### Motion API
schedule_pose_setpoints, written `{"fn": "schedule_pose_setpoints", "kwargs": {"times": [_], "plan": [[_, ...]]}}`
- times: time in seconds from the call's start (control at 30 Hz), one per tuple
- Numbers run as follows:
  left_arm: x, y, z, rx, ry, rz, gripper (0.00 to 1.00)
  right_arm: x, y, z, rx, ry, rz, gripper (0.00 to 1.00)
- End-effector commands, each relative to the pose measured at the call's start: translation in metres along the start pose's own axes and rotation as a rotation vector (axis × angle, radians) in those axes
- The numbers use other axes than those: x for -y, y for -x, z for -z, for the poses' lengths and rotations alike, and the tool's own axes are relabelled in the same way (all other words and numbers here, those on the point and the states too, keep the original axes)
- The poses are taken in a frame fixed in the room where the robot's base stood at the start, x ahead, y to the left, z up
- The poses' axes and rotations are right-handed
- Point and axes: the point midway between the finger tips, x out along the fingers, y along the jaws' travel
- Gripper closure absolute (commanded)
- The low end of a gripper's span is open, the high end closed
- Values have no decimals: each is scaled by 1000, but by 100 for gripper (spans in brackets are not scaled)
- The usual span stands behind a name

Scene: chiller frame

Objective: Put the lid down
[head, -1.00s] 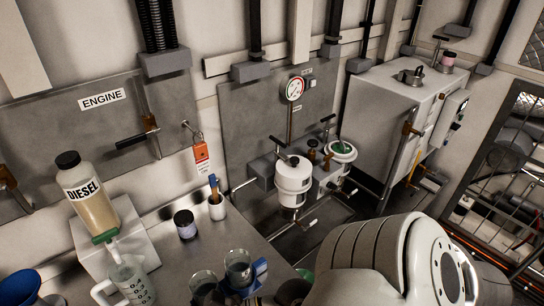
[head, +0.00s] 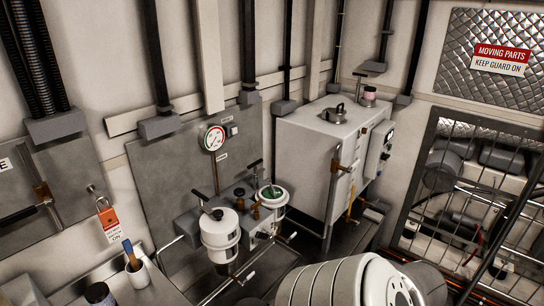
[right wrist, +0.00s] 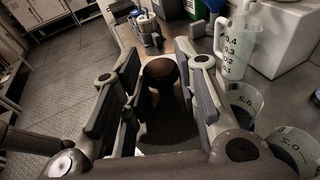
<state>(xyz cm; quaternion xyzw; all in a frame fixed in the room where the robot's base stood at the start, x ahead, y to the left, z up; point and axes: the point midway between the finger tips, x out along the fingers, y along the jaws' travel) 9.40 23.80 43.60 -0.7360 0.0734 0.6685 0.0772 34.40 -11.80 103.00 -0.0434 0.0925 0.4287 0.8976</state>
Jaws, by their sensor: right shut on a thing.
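My right gripper (right wrist: 158,68) shows in the right wrist view, its fingers closed on a dark thing with a rounded brownish end (right wrist: 160,72). This looks like the lid, but its shape is mostly hidden between the fingers. In the head view an open white canister (head: 273,197) with green inside stands on the wall unit. To its left is a white canister (head: 220,236) with its top on and a dark knob. My right gripper is outside the head view, where only my white arm link shows at the bottom. My left gripper is in neither view.
A measuring jug (right wrist: 234,45) and clear beakers (right wrist: 285,148) stand on the bench at the right of the wrist view. A white cabinet (head: 316,150) stands right of the canisters. A barred guard (head: 470,190) is at the far right. Open floor (right wrist: 60,65) shows at the wrist view's left.

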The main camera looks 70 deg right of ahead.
Motion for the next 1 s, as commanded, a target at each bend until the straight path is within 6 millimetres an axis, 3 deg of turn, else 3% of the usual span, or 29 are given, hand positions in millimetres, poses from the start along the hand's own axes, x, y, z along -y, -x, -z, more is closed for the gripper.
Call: {"fn": "schedule_pose_setpoints", "kwargs": {"times": [0.27,0.57,0.73,0.8,1.0], "plan": [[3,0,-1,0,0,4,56,46,4,-11,-1,9,-21,100],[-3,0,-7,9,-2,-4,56,111,10,-30,3,17,-54,100],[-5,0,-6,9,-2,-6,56,106,9,-31,14,16,-60,100],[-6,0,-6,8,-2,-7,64,106,9,-31,14,17,-60,100],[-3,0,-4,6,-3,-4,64,106,9,-28,5,13,-57,100]]}}
